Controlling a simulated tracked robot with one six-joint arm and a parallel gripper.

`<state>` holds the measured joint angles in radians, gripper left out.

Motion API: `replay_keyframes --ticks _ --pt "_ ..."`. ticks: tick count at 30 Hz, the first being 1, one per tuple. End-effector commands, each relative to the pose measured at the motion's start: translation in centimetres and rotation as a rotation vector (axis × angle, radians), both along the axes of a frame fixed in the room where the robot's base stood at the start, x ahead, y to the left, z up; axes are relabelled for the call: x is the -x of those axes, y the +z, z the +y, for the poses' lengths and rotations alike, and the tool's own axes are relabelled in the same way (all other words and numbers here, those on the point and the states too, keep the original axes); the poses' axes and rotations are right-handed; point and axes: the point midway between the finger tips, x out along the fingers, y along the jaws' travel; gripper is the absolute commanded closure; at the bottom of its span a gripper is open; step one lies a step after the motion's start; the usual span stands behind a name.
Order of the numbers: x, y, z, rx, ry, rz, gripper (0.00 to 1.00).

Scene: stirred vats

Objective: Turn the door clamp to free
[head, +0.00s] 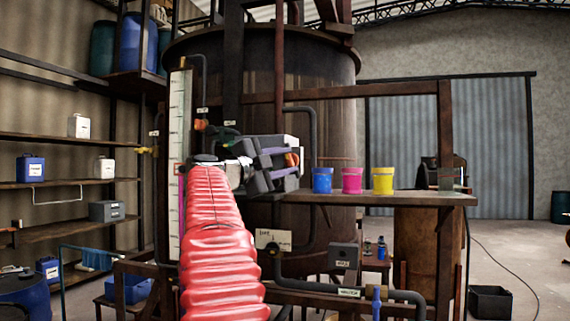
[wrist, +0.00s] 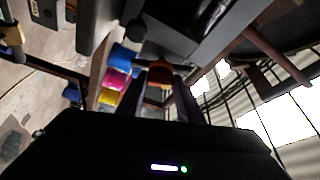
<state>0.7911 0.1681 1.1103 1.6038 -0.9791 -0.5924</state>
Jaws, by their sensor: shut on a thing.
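My gripper (head: 290,161) is at the end of my red-sleeved arm, in front of the large dark vat (head: 320,75). Its two purple-grey fingers are shut on a small orange piece, which I take to be the handle of the door clamp (head: 292,159). In the wrist view the orange-brown handle (wrist: 159,75) sits between the fingertips of my gripper (wrist: 160,88). My gripper hides most of the clamp in the head view, so I cannot tell how far it is turned.
A shelf (head: 425,198) to the right of my gripper holds a blue pot (head: 322,180), a pink pot (head: 352,180) and a yellow pot (head: 383,180). A tall gauge (head: 180,165) and pipes stand left of my gripper. Pipework (head: 400,296) runs below.

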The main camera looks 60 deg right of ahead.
Motion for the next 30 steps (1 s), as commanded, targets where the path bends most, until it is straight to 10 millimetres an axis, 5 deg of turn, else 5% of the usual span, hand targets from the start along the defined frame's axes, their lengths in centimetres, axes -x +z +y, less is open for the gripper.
replay_keyframes --ticks 13,30 --pt "-0.05 -0.15 -0.09 -0.056 -0.004 -0.309 0.90" --pt "0.00 -0.24 -0.10 -0.067 -0.007 -0.369 0.90"
